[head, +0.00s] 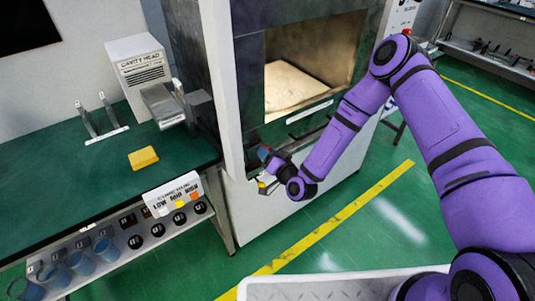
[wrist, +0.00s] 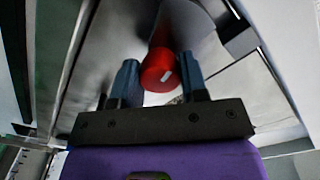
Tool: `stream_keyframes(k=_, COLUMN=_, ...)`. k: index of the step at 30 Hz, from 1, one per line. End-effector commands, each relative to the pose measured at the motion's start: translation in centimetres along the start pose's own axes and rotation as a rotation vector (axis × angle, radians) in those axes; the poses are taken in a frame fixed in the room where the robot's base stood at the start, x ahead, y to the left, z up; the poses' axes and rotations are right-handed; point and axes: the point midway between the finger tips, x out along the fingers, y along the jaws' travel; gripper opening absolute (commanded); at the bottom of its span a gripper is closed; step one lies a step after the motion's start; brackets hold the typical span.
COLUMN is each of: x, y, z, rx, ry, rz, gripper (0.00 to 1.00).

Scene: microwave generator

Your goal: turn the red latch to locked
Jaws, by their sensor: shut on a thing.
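The red latch (wrist: 158,70) is a round red knob with a white mark on its face, seen in the wrist view on a grey metal surface. My gripper (wrist: 160,78) has its two blue-grey fingers on either side of the latch, shut on it. In the head view my gripper (head: 264,154) is at the front of the machine, below its open chamber (head: 300,80), at the end of my purple arm. The latch is too small and covered to make out clearly there. I cannot tell from the mark whether it is at locked.
A green bench (head: 95,190) stands to the left with a yellow block (head: 143,158), a white box marked "CAVITY HEAD" (head: 140,68) and a labelled sign (head: 172,194). A shelf with several cups and knobs hangs below. A yellow-lined green floor (head: 330,225) lies open in front.

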Motion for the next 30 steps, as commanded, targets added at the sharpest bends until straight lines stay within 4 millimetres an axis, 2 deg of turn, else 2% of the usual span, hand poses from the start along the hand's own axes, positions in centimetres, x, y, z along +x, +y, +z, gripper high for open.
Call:
stream_keyframes(k=15, x=-0.07, y=0.08, z=-0.01, rx=0.472, ry=0.001, rz=0.004, gripper=0.16)
stream_keyframes(k=24, x=-0.06, y=-0.01, z=-0.01, rx=0.651, ry=0.0, rz=0.002, gripper=0.16)
stream_keyframes(k=30, x=-0.08, y=0.03, z=0.01, rx=0.711, ry=0.0, rz=0.004, gripper=0.16)
